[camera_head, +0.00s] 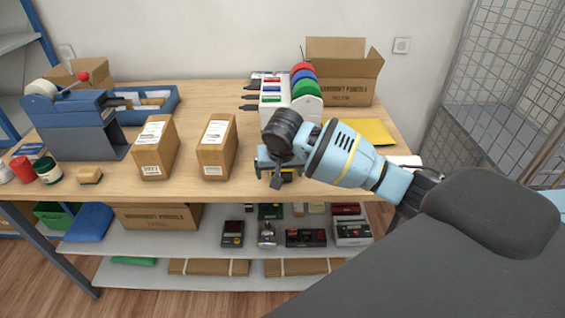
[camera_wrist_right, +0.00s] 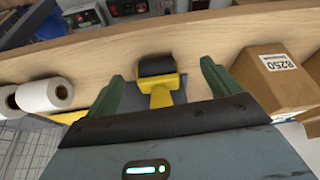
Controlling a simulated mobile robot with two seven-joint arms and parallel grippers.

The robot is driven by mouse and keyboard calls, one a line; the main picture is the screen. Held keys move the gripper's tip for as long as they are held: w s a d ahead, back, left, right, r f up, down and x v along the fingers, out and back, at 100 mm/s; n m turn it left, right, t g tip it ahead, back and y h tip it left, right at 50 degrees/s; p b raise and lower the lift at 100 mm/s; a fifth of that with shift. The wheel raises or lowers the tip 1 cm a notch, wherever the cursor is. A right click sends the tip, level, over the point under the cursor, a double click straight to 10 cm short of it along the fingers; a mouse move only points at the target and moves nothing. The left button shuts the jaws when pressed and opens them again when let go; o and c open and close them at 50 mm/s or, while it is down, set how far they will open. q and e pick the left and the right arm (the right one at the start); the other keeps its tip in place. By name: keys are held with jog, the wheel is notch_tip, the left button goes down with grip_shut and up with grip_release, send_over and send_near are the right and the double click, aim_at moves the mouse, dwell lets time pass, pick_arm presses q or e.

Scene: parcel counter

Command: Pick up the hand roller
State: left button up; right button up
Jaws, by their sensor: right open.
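The hand roller has a black roller head (camera_wrist_right: 156,66) and a yellow frame (camera_wrist_right: 160,95), and lies on the wooden counter near its front edge in the right wrist view. My right gripper (camera_wrist_right: 163,72) is open, with its green fingers on either side of the roller and a gap on both sides. The lower part of the roller is hidden behind the gripper body. In the head view my right gripper (camera_head: 278,178) points down at the counter's front, and its wrist mostly hides the roller. My left gripper is not in view.
Two upright cardboard boxes (camera_head: 157,148) (camera_head: 217,147) stand left of the gripper. A yellow envelope (camera_head: 365,131) lies to the right.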

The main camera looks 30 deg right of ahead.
jog(key=shift+w+d+r+m, duration=0.1)
jog(key=shift+w+d+m, duration=0.2)
jog(key=shift+w+d, duration=0.3)
jog(key=shift+w+d+r+m, duration=0.1)
jog(key=shift+w+d+m, duration=0.25)
jog(key=shift+d, duration=0.35)
jog(key=shift+w+b+x, duration=0.15)
jog(key=shift+b+x, duration=0.1)
jog(key=shift+x, duration=0.9)
jog(key=shift+w+b+x, duration=0.15)
jog(key=shift+b+x, duration=0.1)
jog(key=shift+x, duration=0.9)
jog(key=shift+w+f, duration=0.15)
jog(key=shift+f, duration=0.05)
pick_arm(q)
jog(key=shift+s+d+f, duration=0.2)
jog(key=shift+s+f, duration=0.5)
pick_arm(e)
jog(key=shift+c, duration=0.9)
jog(key=c, duration=0.9)
